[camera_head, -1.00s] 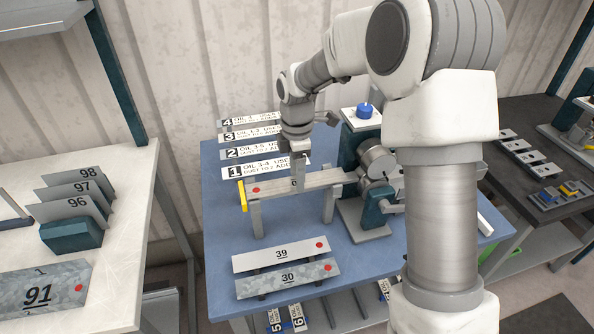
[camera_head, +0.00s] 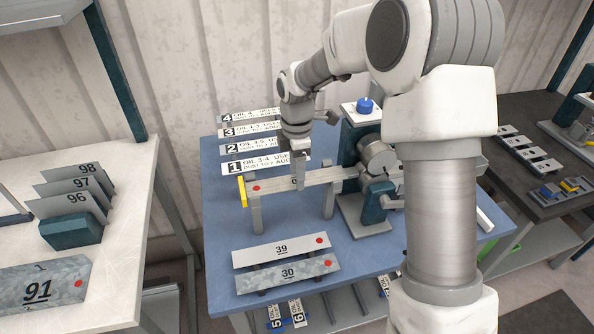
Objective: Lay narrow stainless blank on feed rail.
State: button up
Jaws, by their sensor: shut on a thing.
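My gripper (camera_head: 298,172) points down at the middle of the feed rail on the blue table. A yellow stop (camera_head: 241,192) stands at the rail's left end, close to the blank's left end. Whether the blank bears fully on the rail is too small to tell. Two more blanks, 39 (camera_head: 281,251) and 30 (camera_head: 287,275), lie at the front of the table, each with a red dot at the right.
The bender (camera_head: 368,185) stands right of the rail, with a blue knob (camera_head: 364,105) on top. A pale bench (camera_head: 120,214) at left holds upright plates 96 to 98 and plate 91 (camera_head: 40,287).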

jog(key=o, duration=1.5)
jog(key=shift+r, duration=0.1)
notch_tip(320, 180, up, 17)
jog(key=shift+r+p, duration=0.15)
jog(key=shift+p, duration=0.2)
